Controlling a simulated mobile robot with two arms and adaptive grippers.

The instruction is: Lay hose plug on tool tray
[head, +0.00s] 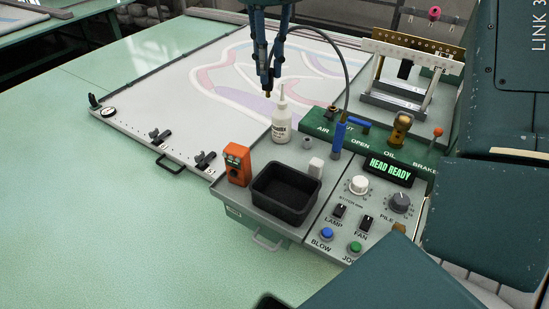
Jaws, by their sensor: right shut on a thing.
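My right gripper (268,80) hangs at the top middle of the head view, fingers pointing down. It is shut on a small dark piece with a brass tip (267,93), which I take for the hose plug; the fingers hide most of it. It appears in the air above and behind the white bottle. The grey tool tray (233,196) lies below, at the left of the control panel. An empty black bin (287,209) stands on it. My left gripper is not in view.
An orange device (236,165), a white bottle (281,122) and a small white block (316,167) stand around the bin. A dark hose (341,62) arcs down to a blue fitting (338,138). Valves, knobs and buttons crowd the right. The patterned cloth (215,80) lies behind.

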